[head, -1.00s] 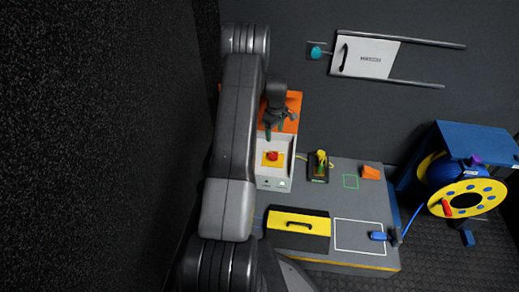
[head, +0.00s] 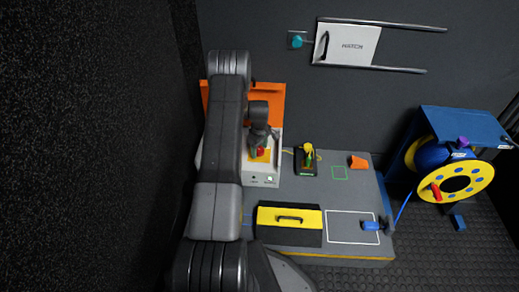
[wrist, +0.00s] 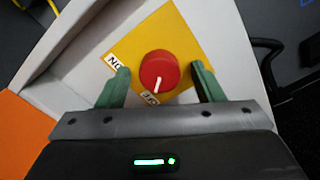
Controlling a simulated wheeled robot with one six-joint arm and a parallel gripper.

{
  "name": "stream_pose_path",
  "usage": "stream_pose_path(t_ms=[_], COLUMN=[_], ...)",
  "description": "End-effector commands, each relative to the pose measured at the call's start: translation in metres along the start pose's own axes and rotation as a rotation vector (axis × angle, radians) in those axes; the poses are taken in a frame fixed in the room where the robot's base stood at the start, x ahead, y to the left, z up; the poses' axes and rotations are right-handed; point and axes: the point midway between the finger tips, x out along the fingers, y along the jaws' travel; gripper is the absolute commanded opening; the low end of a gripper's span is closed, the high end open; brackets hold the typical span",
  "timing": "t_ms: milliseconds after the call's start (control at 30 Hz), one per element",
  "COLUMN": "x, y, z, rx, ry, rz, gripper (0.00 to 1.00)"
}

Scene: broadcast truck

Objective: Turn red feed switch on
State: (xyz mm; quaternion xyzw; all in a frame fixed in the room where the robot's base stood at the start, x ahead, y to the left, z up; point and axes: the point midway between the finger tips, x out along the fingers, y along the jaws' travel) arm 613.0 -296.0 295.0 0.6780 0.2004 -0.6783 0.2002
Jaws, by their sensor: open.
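The red feed switch (wrist: 158,70) is a round red knob with a white pointer line, set on a yellow plate (wrist: 187,36) in a pale sloped panel. In the wrist view the pointer aims down toward a partly hidden label; another label, apparently "ON", is at its left. My gripper (wrist: 158,86) is open, with one green finger on each side of the knob and a visible gap to each. In the head view my gripper (head: 259,139) is over the panel, and the red knob (head: 260,152) shows just below it.
An orange panel (head: 270,101) stands behind the switch box. A blue cable reel stand (head: 460,125) is at right, and a white hatch (head: 347,44) is on the wall.

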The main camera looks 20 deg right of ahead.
Motion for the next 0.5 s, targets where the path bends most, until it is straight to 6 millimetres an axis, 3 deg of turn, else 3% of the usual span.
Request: stream_pose_path(t_ms=[167,400,500], x=[-0.0004,-0.0005,-0.0005], y=[0.0001,0.0,0.0], z=[0.0,0.0,0.0], rx=[0.0,0.0,0.001], ry=[0.0,0.0,0.0], rz=[0.0,0.0,0.0], gripper=[0.61,0.16,0.16])
